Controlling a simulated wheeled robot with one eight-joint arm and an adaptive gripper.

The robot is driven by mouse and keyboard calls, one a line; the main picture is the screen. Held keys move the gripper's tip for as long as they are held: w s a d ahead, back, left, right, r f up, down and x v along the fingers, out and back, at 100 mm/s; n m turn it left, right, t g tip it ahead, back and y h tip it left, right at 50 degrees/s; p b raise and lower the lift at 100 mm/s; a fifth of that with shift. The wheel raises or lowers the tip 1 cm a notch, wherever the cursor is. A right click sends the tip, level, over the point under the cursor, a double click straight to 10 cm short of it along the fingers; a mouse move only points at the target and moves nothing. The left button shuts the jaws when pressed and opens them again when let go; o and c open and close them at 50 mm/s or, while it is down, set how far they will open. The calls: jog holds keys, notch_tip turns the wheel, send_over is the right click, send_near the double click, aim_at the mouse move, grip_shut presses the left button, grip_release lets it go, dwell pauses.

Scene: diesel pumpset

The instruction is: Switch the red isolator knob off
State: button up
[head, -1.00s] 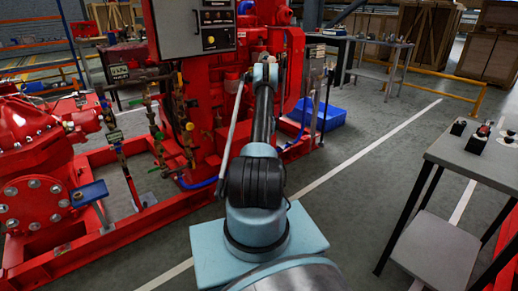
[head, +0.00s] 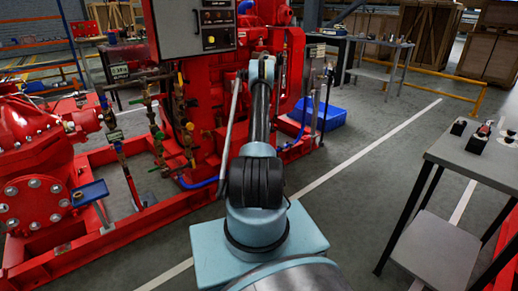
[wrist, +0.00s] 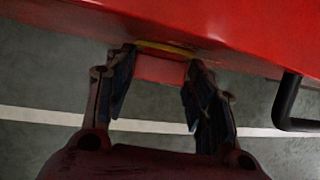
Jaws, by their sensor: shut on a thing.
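In the wrist view, the red isolator knob (wrist: 160,72) is a short red block at a yellow ring on a red surface. My gripper (wrist: 159,66) has one dark finger on each side of the knob and is shut on it. The fingers partly cover the knob's sides, and its switch position cannot be read. In the head view, my arm reaches to the red pumpset (head: 205,110); the gripper and knob are hidden there.
A black handle (wrist: 290,105) sticks out on the right in the wrist view. In the head view, a grey control panel (head: 190,25) stands above the pumpset. A blue bin (head: 325,117) lies behind it, and a grey table (head: 475,155) stands at right.

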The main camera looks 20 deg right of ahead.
jog(key=shift+s+a+f+n+t+h, duration=0.1)
jog(key=shift+a+n+t+h, duration=0.25)
jog(key=shift+h, duration=0.55)
jog(key=shift+a+f+n+t+h, duration=0.15)
jog(key=shift+t+h, duration=0.3)
jog(key=shift+h, duration=0.45)
jog(key=shift+r, duration=0.1)
jog(key=o, duration=1.1)
jog(key=shift+c, duration=0.2)
jog(key=shift+s, duration=0.1)
jog(key=v, duration=1.2)
